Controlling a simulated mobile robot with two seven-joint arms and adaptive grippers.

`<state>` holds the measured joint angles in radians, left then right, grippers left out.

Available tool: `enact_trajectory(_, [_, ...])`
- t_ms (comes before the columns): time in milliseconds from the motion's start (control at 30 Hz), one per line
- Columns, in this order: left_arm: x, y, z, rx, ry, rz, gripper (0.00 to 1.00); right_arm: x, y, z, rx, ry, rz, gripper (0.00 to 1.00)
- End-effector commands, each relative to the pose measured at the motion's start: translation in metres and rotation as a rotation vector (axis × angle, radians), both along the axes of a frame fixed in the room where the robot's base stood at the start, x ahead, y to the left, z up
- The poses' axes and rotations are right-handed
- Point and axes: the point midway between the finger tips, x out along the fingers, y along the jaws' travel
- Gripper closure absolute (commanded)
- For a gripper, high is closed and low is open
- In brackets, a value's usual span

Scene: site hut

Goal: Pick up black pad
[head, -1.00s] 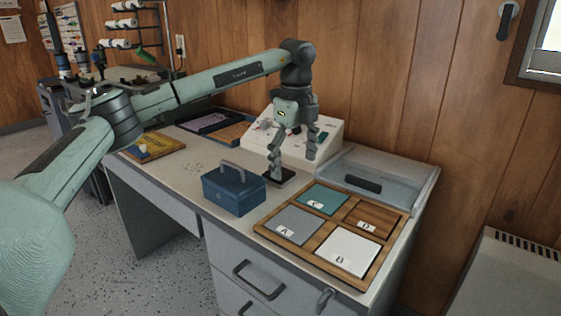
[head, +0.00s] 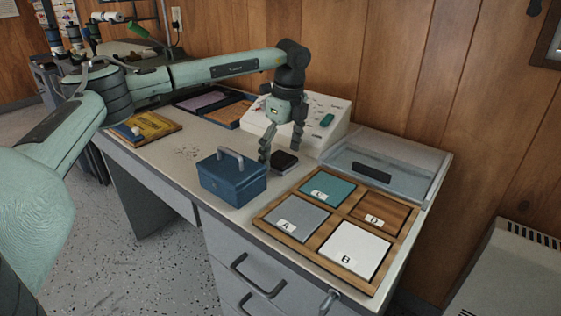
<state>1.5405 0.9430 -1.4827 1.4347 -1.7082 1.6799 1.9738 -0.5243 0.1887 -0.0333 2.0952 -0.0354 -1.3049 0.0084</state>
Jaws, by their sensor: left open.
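A small black pad (head: 285,161) lies on the desk just right of the blue toolbox (head: 233,181). My left gripper (head: 281,154) is open, pointing down over the pad. One finger is at the pad's left side, and the other is behind its upper right in the picture. I cannot tell whether either finger touches it. The pad's top shows between the fingers. My right gripper is not in view.
A wooden board (head: 282,238) with squares marked A, B, C and D lies right of the toolbox. Behind are a clear bin (head: 415,163) with a dark label and a sloped white panel (head: 333,109).

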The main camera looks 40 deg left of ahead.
Motion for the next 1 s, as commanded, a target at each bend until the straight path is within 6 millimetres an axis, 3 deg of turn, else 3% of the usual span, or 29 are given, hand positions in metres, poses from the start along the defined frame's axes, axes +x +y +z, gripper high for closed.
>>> enact_trajectory(233, [0.0001,0.0001,-0.0021,0.000,-0.001,0.000,0.12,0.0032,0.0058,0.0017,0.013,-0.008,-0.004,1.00])
enact_trajectory(700, [0.0003,0.0000,-0.0015,0.000,-0.001,0.000,0.69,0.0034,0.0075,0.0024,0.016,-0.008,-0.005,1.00])
enact_trajectory(867, [0.0003,-0.0001,-0.0015,0.000,-0.001,-0.001,0.70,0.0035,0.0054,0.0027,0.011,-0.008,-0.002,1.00])
enact_trajectory(900, [0.0004,-0.0001,-0.0008,0.000,-0.001,0.000,0.77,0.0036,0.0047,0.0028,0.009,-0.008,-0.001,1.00])
enact_trajectory(967, [0.0005,-0.0002,0.0019,0.000,-0.002,0.000,0.77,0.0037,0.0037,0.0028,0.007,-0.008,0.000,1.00])
enact_trajectory(1000, [0.0009,-0.0002,0.0056,-0.001,-0.003,0.000,0.85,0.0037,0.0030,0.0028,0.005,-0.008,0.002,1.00])
